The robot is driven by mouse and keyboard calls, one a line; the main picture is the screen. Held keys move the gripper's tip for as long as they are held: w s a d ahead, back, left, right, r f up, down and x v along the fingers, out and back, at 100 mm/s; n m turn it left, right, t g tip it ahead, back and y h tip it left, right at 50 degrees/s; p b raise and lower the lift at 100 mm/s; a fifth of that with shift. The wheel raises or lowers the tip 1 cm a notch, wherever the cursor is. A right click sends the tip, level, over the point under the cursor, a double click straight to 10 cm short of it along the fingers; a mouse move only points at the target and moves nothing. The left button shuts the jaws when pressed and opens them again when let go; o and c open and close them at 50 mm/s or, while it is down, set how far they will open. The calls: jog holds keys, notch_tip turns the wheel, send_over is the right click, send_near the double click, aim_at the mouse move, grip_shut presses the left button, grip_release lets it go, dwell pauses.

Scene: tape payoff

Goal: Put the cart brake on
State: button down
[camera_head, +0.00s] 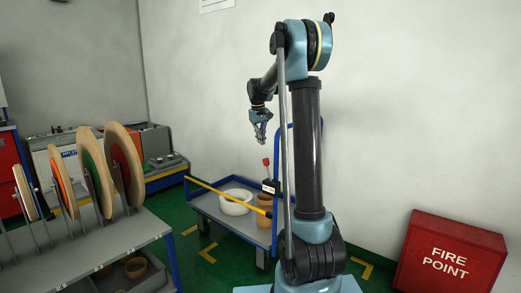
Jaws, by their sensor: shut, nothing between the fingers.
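The cart (222,219) stands in the middle of the view, with a grey deck and a blue frame. A lever with a red knob (266,162) rises from a black box (271,187) with small white marking at the cart's handle end. The lever leans slightly left. My gripper (261,141) is shut and empty, pointing down above the red knob in the picture, apart from it. My arm hides part of the cart's right side and handle (284,128). The marking on the box is too small to read.
A white ring (236,208) and tan rolls lie on the cart. A rack with several large reels (127,160) stands at left. A red fire point box (452,256) is at lower right. Green floor shows between rack and cart.

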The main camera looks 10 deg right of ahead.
jog(key=shift+s+r, duration=0.15)
jog(key=shift+r, duration=0.65)
jog(key=a+n, duration=0.2)
jog(key=w+a+f+n+y, duration=0.1)
jog(key=shift+g, duration=0.3)
notch_tip(320, 180, down, 10)
jog(key=shift+s+d+r, duration=0.3)
jog(key=shift+s+d, duration=0.3)
jog(key=shift+s, duration=0.05)
jog(key=shift+s+d+r, duration=0.25)
jog(key=shift+s+d, duration=0.3)
jog(key=shift+s, duration=0.05)
